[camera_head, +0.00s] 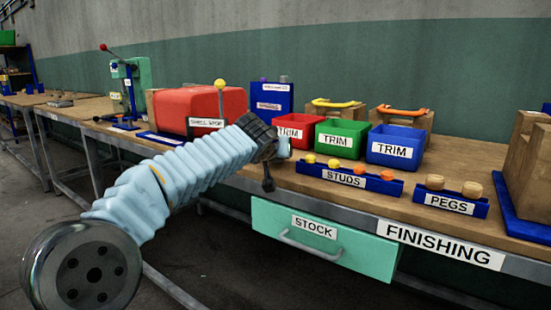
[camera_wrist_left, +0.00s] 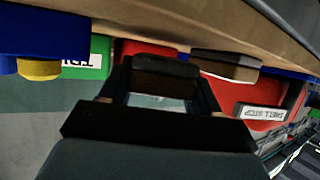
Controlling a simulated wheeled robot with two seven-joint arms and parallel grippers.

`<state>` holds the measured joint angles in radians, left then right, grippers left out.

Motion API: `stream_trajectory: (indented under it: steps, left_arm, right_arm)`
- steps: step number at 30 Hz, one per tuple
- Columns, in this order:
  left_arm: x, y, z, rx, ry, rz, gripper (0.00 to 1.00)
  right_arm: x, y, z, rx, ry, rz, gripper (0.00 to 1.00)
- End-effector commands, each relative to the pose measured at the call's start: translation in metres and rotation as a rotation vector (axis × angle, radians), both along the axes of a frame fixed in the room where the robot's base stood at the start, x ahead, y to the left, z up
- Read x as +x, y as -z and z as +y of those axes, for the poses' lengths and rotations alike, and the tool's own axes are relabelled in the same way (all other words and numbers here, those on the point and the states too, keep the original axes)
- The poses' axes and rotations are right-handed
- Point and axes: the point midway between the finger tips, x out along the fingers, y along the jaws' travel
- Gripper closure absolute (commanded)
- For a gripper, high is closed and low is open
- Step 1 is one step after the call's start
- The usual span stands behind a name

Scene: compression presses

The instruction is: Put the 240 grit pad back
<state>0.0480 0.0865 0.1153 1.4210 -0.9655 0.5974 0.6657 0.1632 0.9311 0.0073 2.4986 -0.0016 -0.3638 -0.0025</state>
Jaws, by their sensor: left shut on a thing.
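My left gripper (camera_head: 273,168) is over the front part of the finishing bench, left of the studs tray. In the left wrist view my left gripper (camera_wrist_left: 160,95) is shut on a dark brown block-shaped pad (camera_wrist_left: 165,68) between its fingers. No grit number is readable on it. A second block, grey and brown (camera_wrist_left: 230,65), shows beside the fingers, apart from the held one. A blue upright holder (camera_head: 271,97) with white labels stands behind the gripper at the back of the bench; its small labels are unreadable. My right gripper is in neither view.
Red (camera_head: 297,124), green (camera_head: 341,138) and blue (camera_head: 397,145) trim bins stand behind the studs tray (camera_head: 350,179). A red shell stop (camera_head: 180,105) is left. The pegs tray (camera_head: 451,203) and a wooden block (camera_head: 530,170) are right. A green stock drawer (camera_head: 325,235) is below.

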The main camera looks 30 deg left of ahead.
Motion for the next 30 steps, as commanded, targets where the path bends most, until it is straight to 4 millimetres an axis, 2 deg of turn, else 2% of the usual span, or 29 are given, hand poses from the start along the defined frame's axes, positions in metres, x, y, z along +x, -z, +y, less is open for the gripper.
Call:
stream_trajectory:
  steps: [1,3,14,15,16,27,30]
  left_arm:
    - [-0.001,0.011,0.000,0.001,0.001,0.002,0.72]
    - [-0.001,0.018,0.000,0.001,0.000,-0.001,0.72]
    - [0.000,0.021,-0.001,0.000,0.001,-0.002,0.72]
    - [0.000,0.020,-0.001,0.000,0.001,-0.002,0.33]
    - [0.000,0.020,-0.001,0.000,0.001,-0.002,0.29]
    - [-0.001,0.015,-0.001,0.000,0.001,-0.001,0.27]
    - [-0.013,0.011,-0.005,0.001,0.001,-0.004,0.27]
  right_arm:
    - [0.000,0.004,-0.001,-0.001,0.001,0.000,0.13]
    - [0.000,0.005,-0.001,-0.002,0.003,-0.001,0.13]
    - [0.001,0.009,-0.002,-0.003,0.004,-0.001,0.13]
    - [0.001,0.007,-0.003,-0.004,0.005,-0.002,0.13]
    - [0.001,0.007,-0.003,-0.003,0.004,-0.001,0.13]
    - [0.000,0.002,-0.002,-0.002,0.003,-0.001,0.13]
    - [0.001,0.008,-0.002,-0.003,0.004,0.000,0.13]
